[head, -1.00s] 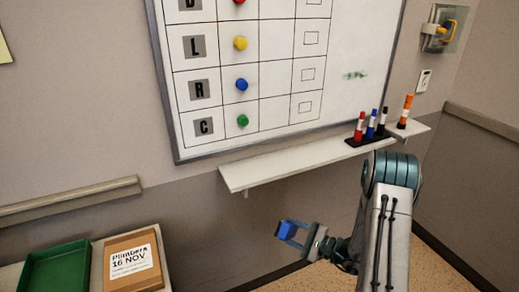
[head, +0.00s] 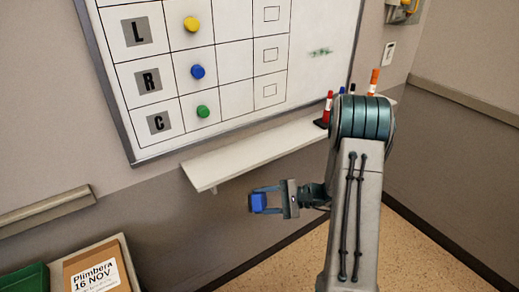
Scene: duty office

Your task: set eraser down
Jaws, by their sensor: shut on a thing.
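The eraser (head: 259,203) is a small blue block. My gripper (head: 262,202) is shut on it and holds it in the air, in front of the wall and below the white ledge (head: 235,154) in the picture. The eraser is apart from the ledge. The ledge runs under the whiteboard (head: 238,98), and its left and middle stretch is bare. My gripper's fingers point left, one on each side of the block.
Markers (head: 327,107) stand in a dark holder at the ledge's right end, partly hidden behind my arm. An orange marker (head: 373,81) stands farther right. At lower left are a green tray (head: 24,279) and a cardboard box (head: 97,272) with a label. Several coloured magnets are on the board.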

